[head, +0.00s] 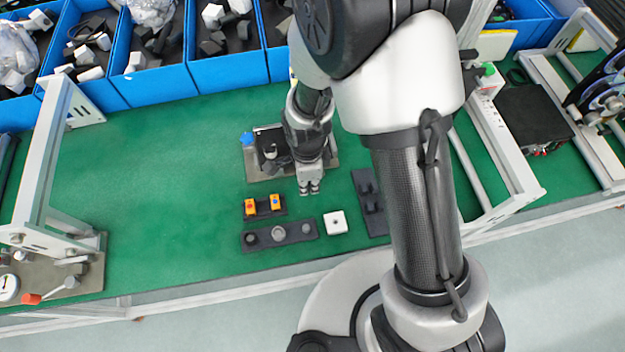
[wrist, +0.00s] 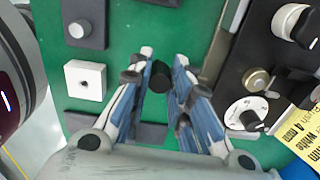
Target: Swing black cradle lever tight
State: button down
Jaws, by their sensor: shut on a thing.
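The fixture stands on a grey metal base plate (head: 262,174) at the middle of the green bench, partly hidden by my wrist in the head view. In the wrist view its dark panel (wrist: 285,65) with knobs and a white dial lies at the right. My gripper (head: 309,190) is at the plate's front edge, pointing down. In the wrist view my gripper (wrist: 160,75) has its blue-grey fingers on either side of a round black lever end (wrist: 160,72), shut on it. The rest of the lever is hidden, so its angle cannot be told.
In front lie a dark strip with round parts (head: 262,237), a white square block (head: 335,222), an orange-topped holder (head: 263,207) and a dark bracket (head: 371,202). Blue bins (head: 160,84) line the back.

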jog(key=shift+a+m, duration=0.15)
jog(key=shift+m, duration=0.15)
jog(key=c, duration=1.5)
grip_release()
jog(key=shift+o, duration=0.2)
notch_tip(320, 180, up, 12)
jog(key=s+d+r+n+t, duration=0.2)
jog(key=s+d+r+n, duration=0.3)
jog(key=d+r+n, duration=0.3)
jog(key=s+d+r+n+t, duration=0.2)
jog(key=s+d+r+n, duration=0.4)
jog(key=d+r+n, duration=0.2)
notch_tip(320, 180, up, 3)
jog(key=shift+s+d+f+t, duration=0.1)
jog(key=shift+s+d+t, duration=0.2)
jog(key=shift+d, duration=0.45)
